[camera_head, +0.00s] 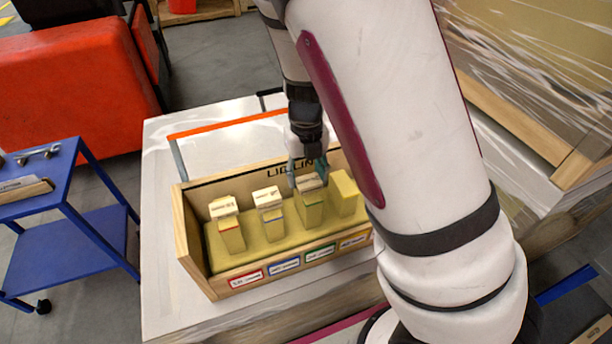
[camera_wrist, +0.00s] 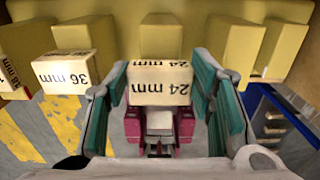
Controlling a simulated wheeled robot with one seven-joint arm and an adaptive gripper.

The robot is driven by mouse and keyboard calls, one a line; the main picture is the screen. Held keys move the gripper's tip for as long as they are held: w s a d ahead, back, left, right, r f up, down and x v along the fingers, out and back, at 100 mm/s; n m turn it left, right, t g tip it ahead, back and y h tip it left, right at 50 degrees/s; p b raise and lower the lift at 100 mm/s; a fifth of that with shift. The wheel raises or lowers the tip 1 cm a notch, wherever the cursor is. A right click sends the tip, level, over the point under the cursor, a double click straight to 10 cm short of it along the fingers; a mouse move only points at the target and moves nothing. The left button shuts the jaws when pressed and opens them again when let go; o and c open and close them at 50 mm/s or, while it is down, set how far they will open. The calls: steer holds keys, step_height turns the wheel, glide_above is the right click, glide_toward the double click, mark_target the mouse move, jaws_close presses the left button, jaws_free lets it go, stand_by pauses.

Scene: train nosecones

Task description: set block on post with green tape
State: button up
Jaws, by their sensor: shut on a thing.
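A white block marked 24 mm (camera_wrist: 160,83) sits between the teal fingers of my gripper (camera_wrist: 160,95), which is shut on it. In the head view my gripper (camera_head: 308,168) is over the third post from the left (camera_head: 309,212), which has a thin green band. The held block (camera_head: 308,182) appears at the top of this post; I cannot tell whether it rests on it. In the wrist view a yellow post (camera_wrist: 160,40) stands right behind the block.
A wooden box (camera_head: 190,245) holds the yellow posts. White blocks top the first (camera_head: 222,207) and second posts (camera_head: 267,197); the wrist view shows one marked 36 mm (camera_wrist: 62,72). The fourth post (camera_head: 344,192) is bare. A blue cart (camera_head: 70,240) stands at left.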

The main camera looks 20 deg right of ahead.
steer(key=shift+f, duration=0.5)
steer(key=shift+f, duration=0.1)
steer(key=o, duration=0.9)
